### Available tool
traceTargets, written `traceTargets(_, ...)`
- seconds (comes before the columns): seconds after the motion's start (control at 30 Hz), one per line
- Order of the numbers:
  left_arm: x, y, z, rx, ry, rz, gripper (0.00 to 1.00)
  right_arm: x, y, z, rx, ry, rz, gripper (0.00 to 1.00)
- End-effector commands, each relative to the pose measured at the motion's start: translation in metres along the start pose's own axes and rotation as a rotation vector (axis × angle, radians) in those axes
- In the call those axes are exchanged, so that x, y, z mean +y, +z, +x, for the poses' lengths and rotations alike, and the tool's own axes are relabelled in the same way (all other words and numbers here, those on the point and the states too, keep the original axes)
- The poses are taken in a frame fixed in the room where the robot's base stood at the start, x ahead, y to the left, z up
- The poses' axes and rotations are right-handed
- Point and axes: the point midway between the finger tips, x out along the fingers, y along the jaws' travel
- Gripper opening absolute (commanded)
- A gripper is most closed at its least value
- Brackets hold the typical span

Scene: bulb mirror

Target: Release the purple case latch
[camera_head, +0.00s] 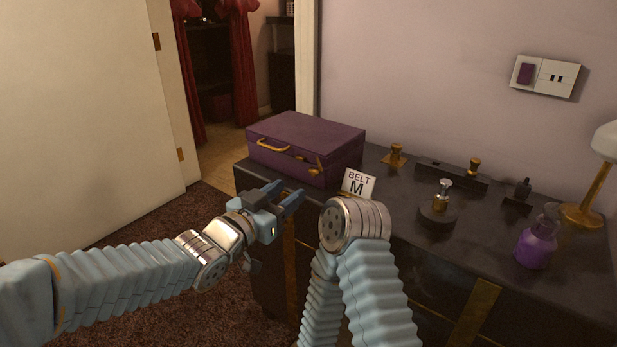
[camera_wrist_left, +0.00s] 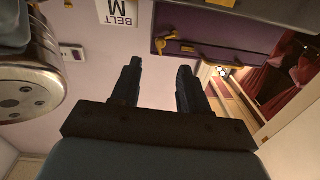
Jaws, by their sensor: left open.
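The purple case (camera_head: 305,146) lies closed on the dark chest, at its left end. A gold handle (camera_head: 272,146) and a gold latch (camera_head: 316,165) are on its front face. In the left wrist view the latch (camera_wrist_left: 172,39) shows beyond my fingertips on the purple case (camera_wrist_left: 205,45). My left gripper (camera_head: 286,196) is open and empty, just in front of and below the case front, apart from the latch. Its two spread fingers also show in the left wrist view (camera_wrist_left: 160,68). My right arm is bent in front of the chest; its gripper is not visible.
A "BELT M" card (camera_head: 358,184) stands right of the case, close to the latch side. Farther right on the chest (camera_head: 400,214) are gold-knobbed pieces (camera_head: 396,156), a round dark stand (camera_head: 438,216), a purple bottle (camera_head: 537,243) and a lamp (camera_head: 590,200).

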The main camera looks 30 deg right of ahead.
Motion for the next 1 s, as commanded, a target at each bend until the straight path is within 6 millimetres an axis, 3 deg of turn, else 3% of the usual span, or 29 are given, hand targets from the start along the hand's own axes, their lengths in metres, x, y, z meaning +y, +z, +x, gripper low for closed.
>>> traceTargets(0.2,0.0,0.0,0.051,-0.003,0.001,-0.001,0.44,-0.005,0.001,-0.007,-0.004,-0.003,-0.003,0.43)
traceTargets(0.4,-0.001,0.001,0.079,-0.004,-0.001,-0.002,0.44,-0.007,0.002,-0.01,-0.006,-0.005,-0.005,0.43)
traceTargets(0.8,-0.001,0.002,0.087,-0.003,-0.002,-0.002,0.44,-0.008,0.002,-0.01,-0.007,-0.006,-0.006,0.43)
traceTargets(1.0,-0.001,0.002,0.087,-0.003,-0.002,-0.002,0.14,-0.008,0.002,-0.01,-0.007,-0.006,-0.006,0.43)
